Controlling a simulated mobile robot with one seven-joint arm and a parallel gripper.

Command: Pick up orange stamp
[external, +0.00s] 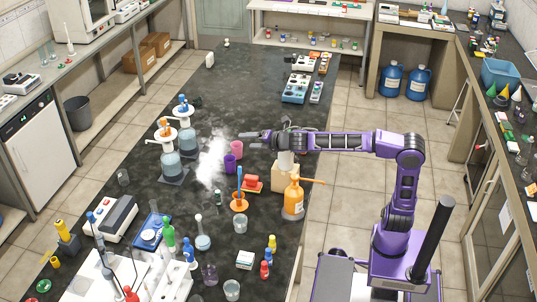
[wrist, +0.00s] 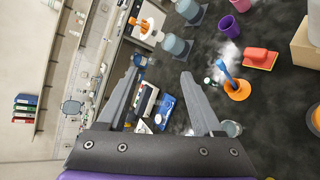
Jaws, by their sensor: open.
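Two things could be the orange stamp, and I cannot tell which is meant. One is a red-orange block on a yellow-orange base (external: 252,184), near the middle of the bench; it also shows at the upper right of the wrist view (wrist: 260,58). The other is an orange disc with an upright blue handle (external: 239,203), just in front of it, also in the wrist view (wrist: 238,91). My gripper (external: 246,139) is open and empty above the bench, beyond both. In the wrist view, both lie right of my fingers (wrist: 162,69), outside the gap.
A purple cup (external: 230,163) and a pink cup (external: 236,148) stand close by. An orange wash bottle (external: 293,199) and a beige block (external: 281,177) stand to the right. Dispenser bottles (external: 187,138) stand left. Small glassware crowds the near end; the far bench middle is clear.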

